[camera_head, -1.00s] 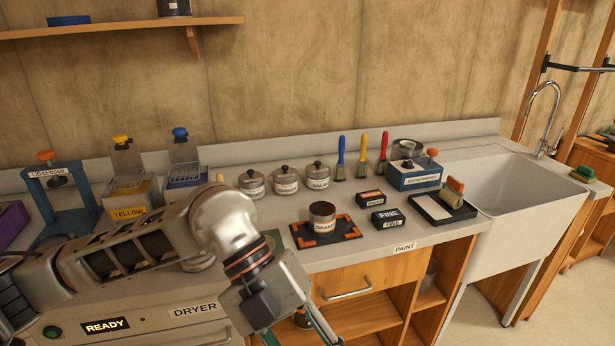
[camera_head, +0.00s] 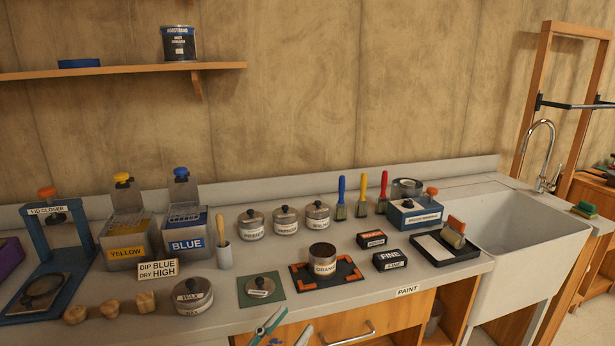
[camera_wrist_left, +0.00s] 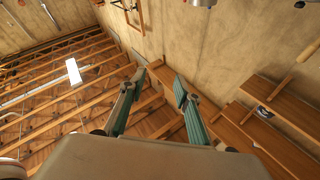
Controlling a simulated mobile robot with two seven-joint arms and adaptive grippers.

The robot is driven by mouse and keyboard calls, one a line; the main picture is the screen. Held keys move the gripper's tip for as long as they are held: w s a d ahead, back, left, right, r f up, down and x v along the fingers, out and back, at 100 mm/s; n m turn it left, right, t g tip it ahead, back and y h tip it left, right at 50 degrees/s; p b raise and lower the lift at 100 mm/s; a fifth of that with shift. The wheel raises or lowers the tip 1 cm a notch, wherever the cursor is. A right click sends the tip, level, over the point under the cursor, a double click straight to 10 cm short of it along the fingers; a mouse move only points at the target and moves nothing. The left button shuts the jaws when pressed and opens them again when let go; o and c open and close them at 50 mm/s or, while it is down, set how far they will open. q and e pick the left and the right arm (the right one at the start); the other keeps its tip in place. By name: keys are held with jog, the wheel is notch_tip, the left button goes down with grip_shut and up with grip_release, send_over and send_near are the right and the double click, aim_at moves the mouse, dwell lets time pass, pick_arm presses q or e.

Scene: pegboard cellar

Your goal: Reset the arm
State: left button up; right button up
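My left gripper (camera_head: 284,332) shows at the bottom edge of the head view, in front of the counter and below the green mat. Only its teal fingertips are in the picture, and they are spread apart. In the left wrist view the two teal fingers (camera_wrist_left: 152,98) are apart with nothing between them, against the ceiling beams and wall. The rest of the left arm is out of the head view. My right gripper is in neither view.
A sink (camera_head: 510,235) is at right. A shelf (camera_head: 120,70) hangs above.

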pick_arm(q)
jog(key=s+a+f+n+g+y, duration=0.15)
jog(key=a+f+y, duration=0.25)
jog(key=f, duration=0.4)
jog(key=s+a+f+n+t+y, duration=0.1)
jog(key=a+f+n+y, duration=0.3)
jog(key=f, duration=0.5)
jog(key=s+a+f+g+y, duration=0.1)
jog(key=s+a+f+g, duration=0.1)
jog(key=s+a+f, duration=0.2)
jog(key=s+a+f+n+g+y, duration=0.1)
jog(key=s+a+f+g+y, duration=0.1)
jog(key=s+f, duration=0.6)
notch_tip(320, 180, down, 4)
jog(key=a+g, duration=0.1)
jog(key=a, duration=0.1)
jog(key=shift+s+a+f+g, duration=0.2)
jog(key=shift+a+g, duration=0.15)
